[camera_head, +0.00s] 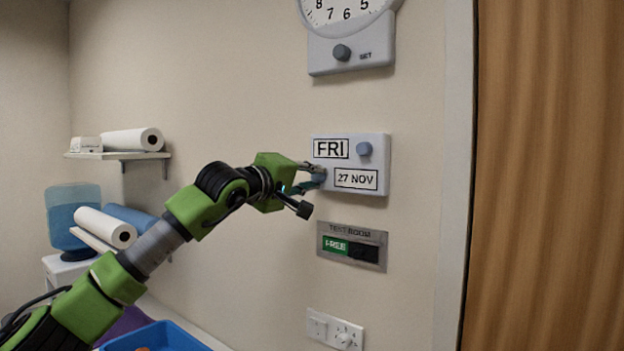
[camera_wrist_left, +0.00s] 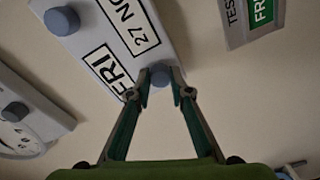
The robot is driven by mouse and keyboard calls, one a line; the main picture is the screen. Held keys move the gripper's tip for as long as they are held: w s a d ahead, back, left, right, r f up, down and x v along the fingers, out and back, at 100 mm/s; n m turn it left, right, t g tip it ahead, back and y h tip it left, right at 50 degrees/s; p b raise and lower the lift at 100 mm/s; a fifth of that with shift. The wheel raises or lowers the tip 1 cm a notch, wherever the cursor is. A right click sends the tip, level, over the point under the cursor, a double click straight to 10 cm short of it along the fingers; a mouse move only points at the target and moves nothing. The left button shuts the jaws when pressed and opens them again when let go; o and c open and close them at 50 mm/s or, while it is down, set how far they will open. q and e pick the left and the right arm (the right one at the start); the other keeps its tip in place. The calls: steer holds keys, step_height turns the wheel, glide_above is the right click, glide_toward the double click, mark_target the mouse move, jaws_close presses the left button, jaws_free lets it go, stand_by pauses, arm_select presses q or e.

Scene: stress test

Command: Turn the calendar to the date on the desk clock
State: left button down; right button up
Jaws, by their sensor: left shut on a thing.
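The wall calendar (camera_head: 372,186) is a pale grey panel reading "FRI" and "27 NOV". One blue-grey knob (camera_head: 364,149) sits at its upper right, beside "FRI". The second, lower-left knob (camera_wrist_left: 160,75) is beside the "27 NOV" window. My left gripper (camera_head: 318,174) is shut on that lower knob, with one finger on either side of it in the left wrist view. The fingers partly hide this knob in the head view. No desk clock is visible. My right gripper is out of view.
A wall clock (camera_head: 345,12) with a "SET" knob (camera_head: 342,52) is above the calendar, its top cut off. Below are a "TEST ROOM" sign (camera_head: 372,237) showing "FREE" and a switch plate (camera_head: 335,329). A shelf (camera_head: 118,156) holds a paper roll. A wooden door (camera_head: 550,180) stands right.

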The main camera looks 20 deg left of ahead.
arm_select(q)
steer(key=shift+m, duration=0.5)
steer(key=c, duration=1.8)
jaws_free()
steer(key=v, duration=1.2)
steer(key=shift+d, duration=0.1)
